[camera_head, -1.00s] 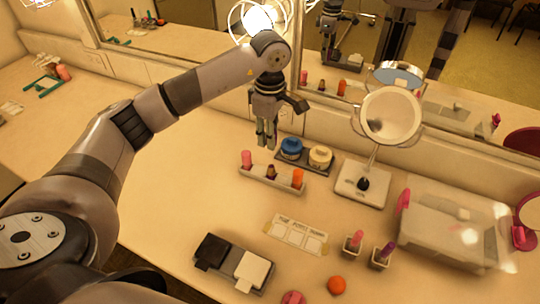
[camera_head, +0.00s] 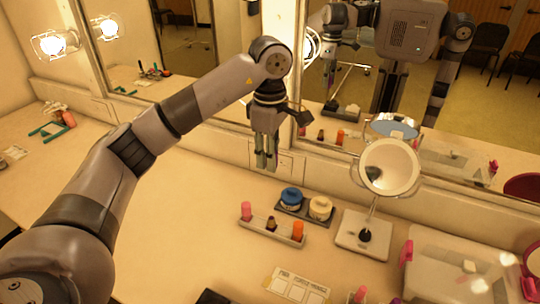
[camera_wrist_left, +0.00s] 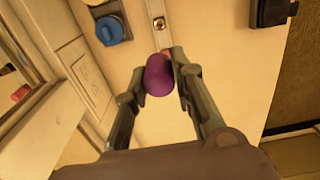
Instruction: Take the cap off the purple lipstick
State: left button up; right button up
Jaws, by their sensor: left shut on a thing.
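My left gripper (camera_head: 266,164) hangs above and behind the white lipstick rack (camera_head: 256,228). In the left wrist view it is shut on a purple, rounded cap (camera_wrist_left: 159,76), held between the two fingertips. The cap is too small and hidden to make out clearly in the head view. The middle lipstick (camera_head: 271,223) stands upright in the rack, dark with a gold part and no purple cap on it. In the wrist view its gold ring with a dark centre (camera_wrist_left: 159,22) shows well apart from the held cap. My right gripper is not in view.
A pink lipstick (camera_head: 246,211) and an orange one (camera_head: 297,230) flank it. Blue (camera_head: 291,196) and cream (camera_head: 320,207) lidded jars stand behind. A round mirror (camera_head: 389,166) is to the right, the wall mirror close behind. The front left counter is clear.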

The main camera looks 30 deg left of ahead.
pick_arm(q)
jog(key=shift+r+p, duration=1.1)
jog(key=shift+r, duration=0.35)
jog(key=shift+r, duration=0.1)
